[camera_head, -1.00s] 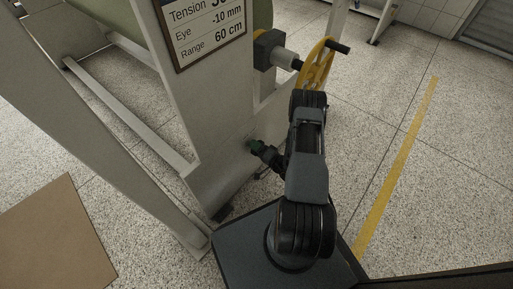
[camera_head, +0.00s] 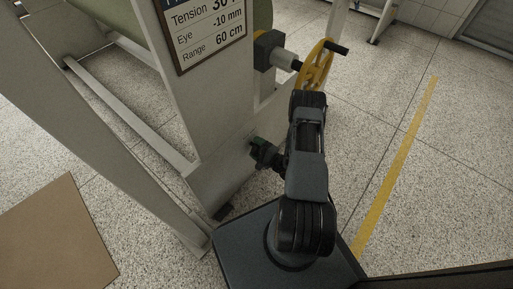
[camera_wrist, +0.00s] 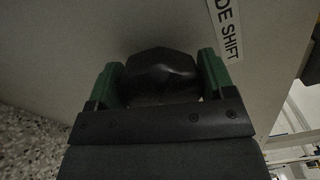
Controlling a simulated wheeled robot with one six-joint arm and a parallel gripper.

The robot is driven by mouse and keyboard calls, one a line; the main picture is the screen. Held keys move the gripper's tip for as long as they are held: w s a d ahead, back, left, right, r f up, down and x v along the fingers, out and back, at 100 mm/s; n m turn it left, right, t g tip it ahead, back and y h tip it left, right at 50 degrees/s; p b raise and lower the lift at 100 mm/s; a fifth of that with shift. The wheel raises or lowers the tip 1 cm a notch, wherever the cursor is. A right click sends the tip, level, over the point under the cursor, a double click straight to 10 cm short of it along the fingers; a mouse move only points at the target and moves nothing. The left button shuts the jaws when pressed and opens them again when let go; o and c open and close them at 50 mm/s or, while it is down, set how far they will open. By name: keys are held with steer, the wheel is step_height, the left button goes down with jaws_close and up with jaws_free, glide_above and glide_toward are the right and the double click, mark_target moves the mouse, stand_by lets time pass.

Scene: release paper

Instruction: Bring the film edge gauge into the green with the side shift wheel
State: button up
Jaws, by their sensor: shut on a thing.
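In the wrist view, a black faceted knob (camera_wrist: 160,66), the side shift wheel by the partly cut-off label "DE SHIFT" (camera_wrist: 228,28) beside it, sits on a grey panel. My gripper (camera_wrist: 157,80) has its green fingers on both sides of the knob and is shut on it. In the head view my gripper (camera_head: 257,153) is at the lower side of the grey machine frame. The knob is not clear there. No film edge gauge can be made out in either view.
A sign (camera_head: 205,32) on the machine frame (camera_head: 190,115) reads Tension, Eye -10 mm and Range 60 cm. A yellow handwheel (camera_head: 325,62) stands out just beyond my arm. A brown board (camera_head: 55,235) lies at left. The floor right of the yellow line (camera_head: 395,165) is clear.

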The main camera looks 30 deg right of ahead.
stand_by(0.5)
steer(key=o, duration=0.7)
steer(key=shift+d, duration=0.15)
steer(key=shift+c, duration=0.2)
steer(key=shift+o, duration=1.2)
steer(key=shift+s, duration=0.15)
steer(key=p+v, duration=0.3)
steer(key=v, duration=1)
steer(key=shift+s, duration=0.25)
